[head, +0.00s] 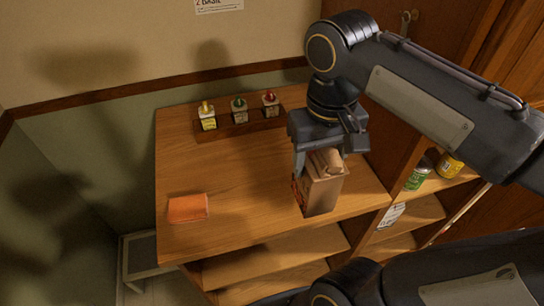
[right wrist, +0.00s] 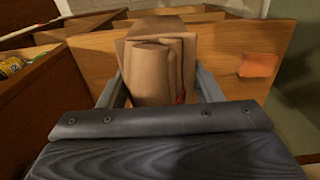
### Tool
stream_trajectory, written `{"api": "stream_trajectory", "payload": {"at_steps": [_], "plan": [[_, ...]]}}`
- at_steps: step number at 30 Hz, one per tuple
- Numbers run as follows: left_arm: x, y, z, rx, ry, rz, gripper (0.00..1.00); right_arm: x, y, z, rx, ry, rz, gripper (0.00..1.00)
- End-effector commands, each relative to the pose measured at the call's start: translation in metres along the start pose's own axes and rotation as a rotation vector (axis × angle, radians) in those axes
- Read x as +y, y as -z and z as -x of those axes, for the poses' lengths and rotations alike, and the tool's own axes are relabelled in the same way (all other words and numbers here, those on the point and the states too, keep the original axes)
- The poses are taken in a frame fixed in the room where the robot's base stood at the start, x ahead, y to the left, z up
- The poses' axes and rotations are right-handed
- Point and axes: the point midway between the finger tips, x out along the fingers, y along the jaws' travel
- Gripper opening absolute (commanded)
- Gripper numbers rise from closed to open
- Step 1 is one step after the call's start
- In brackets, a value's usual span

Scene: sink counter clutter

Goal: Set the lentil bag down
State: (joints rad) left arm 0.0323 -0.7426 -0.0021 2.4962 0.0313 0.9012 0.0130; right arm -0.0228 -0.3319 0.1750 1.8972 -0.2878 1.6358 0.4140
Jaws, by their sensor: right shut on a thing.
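The lentil bag is a brown paper bag (head: 322,192) with a rolled top and a red-orange patch on its left side. My right gripper (head: 318,165) is shut on its upper part from above. The bag is upright, near the counter's front edge (head: 300,226); I cannot tell whether its base touches the wood. In the right wrist view the bag (right wrist: 158,72) sits between the two grey fingers, its rolled top facing the camera. The wooden counter top (head: 240,170) lies behind and left of it. My left gripper is not in view.
An orange packet or cloth (head: 188,208) lies at the counter's front left. Three small bottles with yellow, green and red tops stand in a wooden rack (head: 240,127) at the back. A green can (head: 418,175) and a yellow can (head: 450,165) stand on the right shelf. The counter's middle is clear.

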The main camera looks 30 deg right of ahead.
Motion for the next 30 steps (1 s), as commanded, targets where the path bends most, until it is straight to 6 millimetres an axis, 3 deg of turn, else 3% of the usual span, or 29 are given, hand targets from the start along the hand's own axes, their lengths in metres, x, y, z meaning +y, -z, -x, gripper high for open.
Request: {"api": "stream_trajectory", "payload": {"at_steps": [11, 15, 26, 30], "plan": [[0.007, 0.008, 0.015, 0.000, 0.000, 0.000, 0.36, 0.010, 0.086, -0.037, -0.006, -0.002, -0.001, 0.20], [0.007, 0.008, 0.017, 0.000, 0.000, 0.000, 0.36, 0.012, 0.105, -0.065, -0.005, -0.001, -0.001, 0.20], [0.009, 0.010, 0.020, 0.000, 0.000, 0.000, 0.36, 0.015, 0.130, -0.095, -0.002, -0.001, -0.001, 0.20], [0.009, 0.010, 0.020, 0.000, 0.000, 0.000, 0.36, 0.015, 0.131, -0.117, -0.002, 0.000, 0.000, 0.20]]}}
